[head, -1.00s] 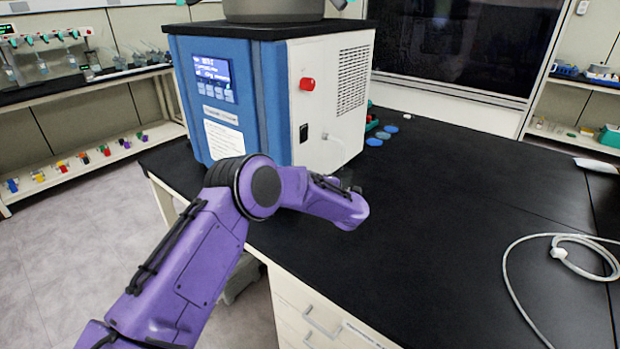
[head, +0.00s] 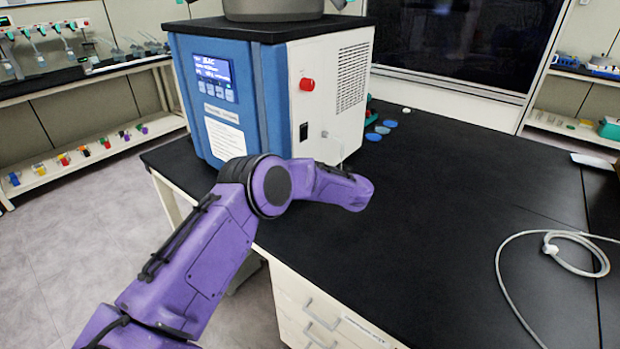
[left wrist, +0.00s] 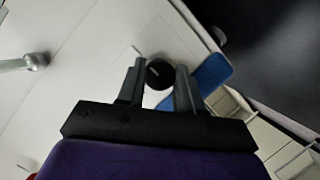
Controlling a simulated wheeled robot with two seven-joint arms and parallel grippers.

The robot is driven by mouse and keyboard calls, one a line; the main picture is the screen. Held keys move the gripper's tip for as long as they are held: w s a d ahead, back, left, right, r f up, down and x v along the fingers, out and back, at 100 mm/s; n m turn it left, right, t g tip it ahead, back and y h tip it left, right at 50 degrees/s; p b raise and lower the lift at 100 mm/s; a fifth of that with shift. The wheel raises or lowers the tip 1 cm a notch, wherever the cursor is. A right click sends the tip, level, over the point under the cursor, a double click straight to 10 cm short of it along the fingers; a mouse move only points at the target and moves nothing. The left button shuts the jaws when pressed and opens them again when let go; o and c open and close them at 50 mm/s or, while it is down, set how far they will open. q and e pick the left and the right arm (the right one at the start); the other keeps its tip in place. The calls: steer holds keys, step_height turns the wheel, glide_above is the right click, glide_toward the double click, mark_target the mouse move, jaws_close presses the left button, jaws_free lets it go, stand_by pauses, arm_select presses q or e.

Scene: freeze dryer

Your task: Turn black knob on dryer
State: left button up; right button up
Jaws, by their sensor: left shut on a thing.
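The freeze dryer (head: 325,80) stands on the black bench in the head view, with a blue front and a white side panel. The black knob is a small round dark piece (left wrist: 160,74) with a pale mark, seen in the left wrist view against a white surface. My left gripper (left wrist: 160,72) is shut on it, one finger on each side. In the head view my purple left arm crosses in front of the dryer's lower side, and its gripper and the black knob cannot be made out. My right gripper is not in view.
A red knob (head: 307,84) and a black switch (head: 303,132) are on the dryer's side. Blue discs (head: 374,136) lie behind it. A white hose (head: 580,262) is coiled on the bench at right. The middle of the bench (head: 450,190) is clear.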

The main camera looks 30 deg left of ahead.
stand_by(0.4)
arm_select(q)
steer(key=o, duration=1)
steer(key=shift+o, duration=0.2)
steer(key=b+v, duration=0.2)
steer(key=v, duration=0.8)
steer(key=shift+d, duration=0.3)
steer(key=shift+s+r, duration=0.1)
steer(key=shift+r, duration=0.05)
